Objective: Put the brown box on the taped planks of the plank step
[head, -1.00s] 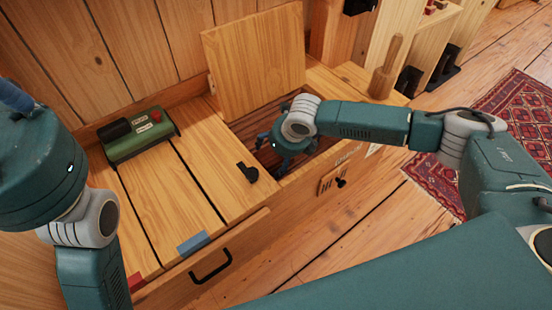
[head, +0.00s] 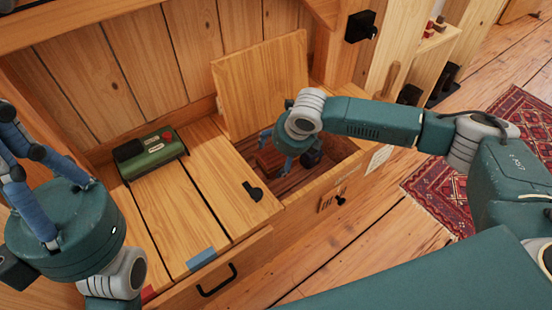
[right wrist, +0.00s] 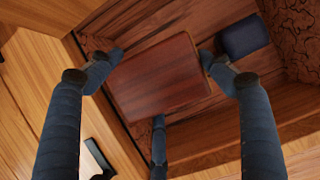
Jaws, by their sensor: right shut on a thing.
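The brown box (head: 270,161) is a reddish-brown block in the open compartment of the plank step (head: 192,205). My right gripper (head: 286,163) reaches down into the compartment and is shut on the box. In the right wrist view the box (right wrist: 157,76) sits between the fingers (right wrist: 160,62), with another finger below it. I cannot tell whether it clears the compartment floor. Blue tape (head: 201,259) and red tape (head: 148,293) mark the front ends of planks. My left gripper (head: 22,150) is at the left edge, partly cut off, with no object visible in it.
A raised lid (head: 262,85) stands behind the compartment. A green device with a red button (head: 152,150) sits at the back of the planks. A black latch (head: 254,192) lies near the opening. A dark blue object (right wrist: 243,36) lies beside the box. The front planks are clear.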

